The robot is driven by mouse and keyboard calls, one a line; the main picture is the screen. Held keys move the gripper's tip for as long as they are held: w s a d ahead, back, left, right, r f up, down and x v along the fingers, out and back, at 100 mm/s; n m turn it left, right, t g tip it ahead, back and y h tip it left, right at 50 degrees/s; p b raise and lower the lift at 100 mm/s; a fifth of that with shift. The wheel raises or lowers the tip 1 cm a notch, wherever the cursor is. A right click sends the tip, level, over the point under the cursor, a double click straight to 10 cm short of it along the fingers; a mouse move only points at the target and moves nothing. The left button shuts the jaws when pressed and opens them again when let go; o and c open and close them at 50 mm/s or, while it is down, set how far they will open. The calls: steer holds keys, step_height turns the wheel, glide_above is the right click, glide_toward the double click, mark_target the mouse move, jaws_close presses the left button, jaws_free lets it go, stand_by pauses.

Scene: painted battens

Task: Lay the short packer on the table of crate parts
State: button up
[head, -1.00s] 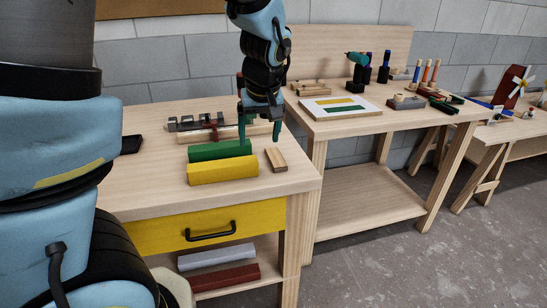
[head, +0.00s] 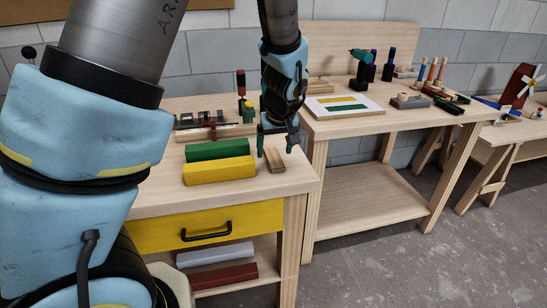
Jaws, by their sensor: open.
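A short plain wooden block (head: 275,160), which looks like the short packer, lies on the near table (head: 170,203), right of the painted battens. My gripper (head: 276,150) points down, open, with its fingers to the left and right of the block. Whether the fingers touch it I cannot tell. A second table (head: 330,124) stands to the right, and a third table (head: 490,145) with toy-like pieces is at the far right. The pictures do not make clear which is the table of crate parts.
A yellow batten (head: 220,171) and a green batten (head: 217,150) lie left of the block. On the second table are a white sheet (head: 343,114), a drill (head: 361,62) and small parts. Its front strip is clear.

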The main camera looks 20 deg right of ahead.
mark_target(274, 157)
steer(key=shift+x, duration=1.5)
steer(key=shift+w+d, duration=0.1)
jaws_close()
